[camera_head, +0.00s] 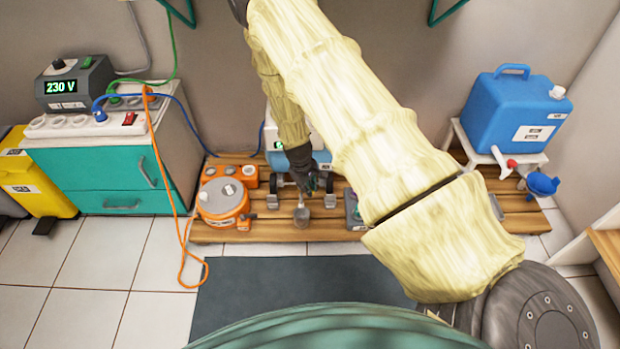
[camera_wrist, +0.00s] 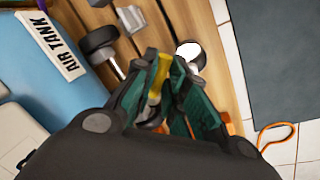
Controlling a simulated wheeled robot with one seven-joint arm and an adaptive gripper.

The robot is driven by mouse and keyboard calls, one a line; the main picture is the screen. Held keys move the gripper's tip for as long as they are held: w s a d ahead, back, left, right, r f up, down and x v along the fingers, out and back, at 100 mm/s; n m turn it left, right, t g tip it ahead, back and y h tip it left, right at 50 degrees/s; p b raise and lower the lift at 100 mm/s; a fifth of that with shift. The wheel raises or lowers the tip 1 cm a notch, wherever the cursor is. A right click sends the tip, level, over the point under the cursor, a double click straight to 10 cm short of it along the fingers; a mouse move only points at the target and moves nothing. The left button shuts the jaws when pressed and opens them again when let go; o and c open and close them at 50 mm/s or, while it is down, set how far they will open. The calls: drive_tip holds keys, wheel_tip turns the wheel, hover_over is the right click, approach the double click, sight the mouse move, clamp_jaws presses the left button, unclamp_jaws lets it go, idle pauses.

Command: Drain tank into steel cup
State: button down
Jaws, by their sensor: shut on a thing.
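The blue air tank (camera_wrist: 25,85), labelled AIR TANK, lies at the left in the wrist view. In the head view, the blue tank (camera_head: 277,160) is low at the back of the wooden platform, partly behind my arm. My gripper (camera_wrist: 166,62) is shut on a small yellow piece (camera_wrist: 160,75), which looks like a valve lever beside the tank. In the head view my gripper (camera_head: 312,182) points down in front of the tank. The small steel cup (camera_head: 301,216) stands on the wood just below it. A bright round shape (camera_wrist: 188,50), seemingly the cup, shows past the fingertips.
An orange round device (camera_head: 222,200) stands left on the wooden platform (camera_head: 270,232). A teal cabinet (camera_head: 100,175) is left. An orange cord (camera_head: 168,180) hangs to the floor.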

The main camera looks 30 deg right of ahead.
drive_tip(key=m+p, duration=0.1)
drive_tip(key=m, duration=0.1)
drive_tip(key=a+m+g+p, duration=0.1)
drive_tip(key=m+p, duration=0.1)
drive_tip(key=a+m+p, duration=0.1)
drive_tip(key=m, duration=0.1)
drive_tip(key=shift+w+a+r+m+p, duration=0.1)
drive_tip(key=shift+w+a+m+p, duration=0.1)
drive_tip(key=shift+a+m+p, duration=0.15)
drive_tip(key=shift+w+a+m+g+p, duration=0.1)
drive_tip(key=shift+w+m+g+p, duration=0.1)
drive_tip(key=shift+m, duration=0.45)
drive_tip(key=shift+w+a+m+g+p, duration=0.1)
drive_tip(key=shift+m+g, duration=0.1)
drive_tip(key=shift+m, duration=0.4)
drive_tip(key=c, duration=1.5)
unclamp_jaws()
drive_tip(key=shift+o, duration=0.2)
drive_tip(key=v, duration=1.1)
drive_tip(key=shift+r, duration=0.45)
